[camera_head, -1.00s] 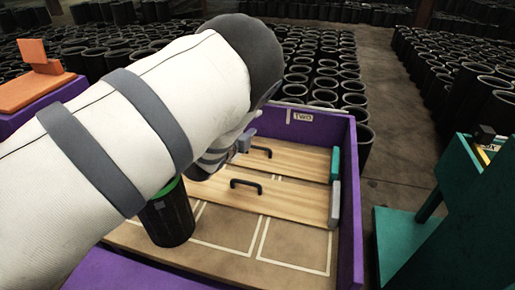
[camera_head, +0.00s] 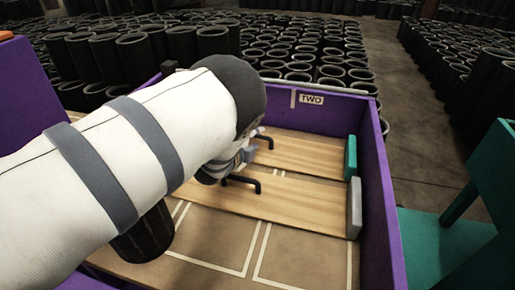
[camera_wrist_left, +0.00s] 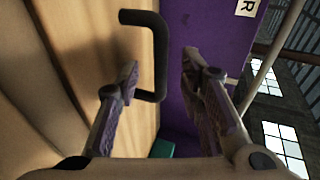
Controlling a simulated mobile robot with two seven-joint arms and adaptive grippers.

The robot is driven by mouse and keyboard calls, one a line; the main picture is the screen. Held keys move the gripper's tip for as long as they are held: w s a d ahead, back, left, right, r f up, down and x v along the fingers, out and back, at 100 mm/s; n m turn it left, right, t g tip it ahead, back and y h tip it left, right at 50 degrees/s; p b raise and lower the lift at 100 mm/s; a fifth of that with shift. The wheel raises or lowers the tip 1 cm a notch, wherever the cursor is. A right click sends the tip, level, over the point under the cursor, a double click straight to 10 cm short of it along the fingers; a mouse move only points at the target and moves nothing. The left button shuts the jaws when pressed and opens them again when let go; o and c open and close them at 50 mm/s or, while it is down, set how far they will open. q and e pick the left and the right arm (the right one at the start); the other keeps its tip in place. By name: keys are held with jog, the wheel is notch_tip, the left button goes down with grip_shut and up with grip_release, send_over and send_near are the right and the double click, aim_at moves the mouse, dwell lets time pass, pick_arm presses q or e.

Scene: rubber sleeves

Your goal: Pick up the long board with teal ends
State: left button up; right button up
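The long wooden board with a teal end (camera_head: 310,153) lies in the purple crate, behind a similar board with a grey end. Its teal end block (camera_head: 350,158) is at the crate's right wall; its other end is hidden behind my arm. Its black handle (camera_head: 264,136) stands up beside my left gripper (camera_head: 245,155). In the left wrist view a black handle (camera_wrist_left: 158,50) reaches into the gap between the two separated fingers of the left gripper (camera_wrist_left: 160,78). A teal block (camera_wrist_left: 162,148) shows below. Contact with the fingers is not clear. My right gripper is out of view.
The grey-ended board (camera_head: 290,208) with its own black handle (camera_head: 243,181) lies nearer. The purple crate (camera_head: 376,190) has a "TWO" label (camera_head: 311,99). A black sleeve (camera_head: 146,235) stands under my arm. Many black sleeves (camera_head: 300,55) fill the floor behind.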

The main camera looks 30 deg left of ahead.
pick_arm(q)
jog(key=shift+w+f, duration=0.1)
jog(key=shift+w, duration=0.25)
grip_shut()
